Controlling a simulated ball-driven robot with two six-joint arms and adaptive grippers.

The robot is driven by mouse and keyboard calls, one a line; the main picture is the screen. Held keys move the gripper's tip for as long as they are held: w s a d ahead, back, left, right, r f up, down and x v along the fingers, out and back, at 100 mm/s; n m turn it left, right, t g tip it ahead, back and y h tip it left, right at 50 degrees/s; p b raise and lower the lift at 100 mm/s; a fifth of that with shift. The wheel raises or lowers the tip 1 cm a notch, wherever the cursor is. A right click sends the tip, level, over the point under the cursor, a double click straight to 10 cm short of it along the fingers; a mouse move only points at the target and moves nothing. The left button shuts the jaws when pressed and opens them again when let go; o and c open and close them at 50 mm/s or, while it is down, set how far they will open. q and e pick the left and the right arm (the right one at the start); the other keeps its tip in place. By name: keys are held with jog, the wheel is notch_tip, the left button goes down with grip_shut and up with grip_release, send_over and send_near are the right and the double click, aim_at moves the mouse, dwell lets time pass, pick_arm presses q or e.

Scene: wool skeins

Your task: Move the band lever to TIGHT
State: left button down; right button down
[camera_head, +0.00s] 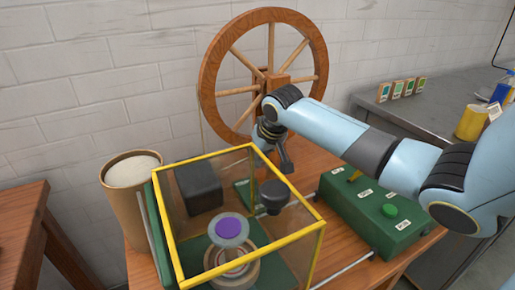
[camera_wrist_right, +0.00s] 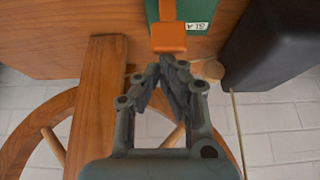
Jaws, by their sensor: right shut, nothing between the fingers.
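The band lever shows in the right wrist view as an orange block (camera_wrist_right: 168,38) on a narrow stem over a green plate (camera_wrist_right: 200,12). A white label beside it reads "SLA", the rest cut off. In the head view a strip of green plate (camera_head: 242,192) shows behind the clear case; I cannot make out the lever there. My right gripper (camera_head: 287,167) hangs below the spinning wheel, near that plate. In the wrist view its fingertips (camera_wrist_right: 172,64) are together, empty, just short of the orange block; I cannot tell whether they touch it. My left gripper is out of view.
The wooden wheel (camera_head: 207,75) rises behind. A green control box (camera_head: 350,200) sits right, a tan bin (camera_head: 122,208) left. A grey bench (camera_head: 430,115) is further right.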

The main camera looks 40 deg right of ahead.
jog(key=shift+s+a+r+t+p, duration=0.15)
jog(key=shift+s+r+t+p, duration=0.05)
jog(key=shift+s+t+p, duration=0.25)
jog(key=shift+s+a+r+t+p, duration=0.1)
jog(key=shift+s+r+t+p, duration=0.05)
jog(key=shift+s+t+p, duration=0.25)
jog(key=shift+s+a+t+h+p, duration=0.25)
jog(key=shift+s+t+h+p, duration=0.5)
jog(key=shift+t, duration=0.4)
jog(key=shift+r+p, duration=0.8)
jog(key=v, duration=1.2)
jog(key=shift+d, duration=0.15)
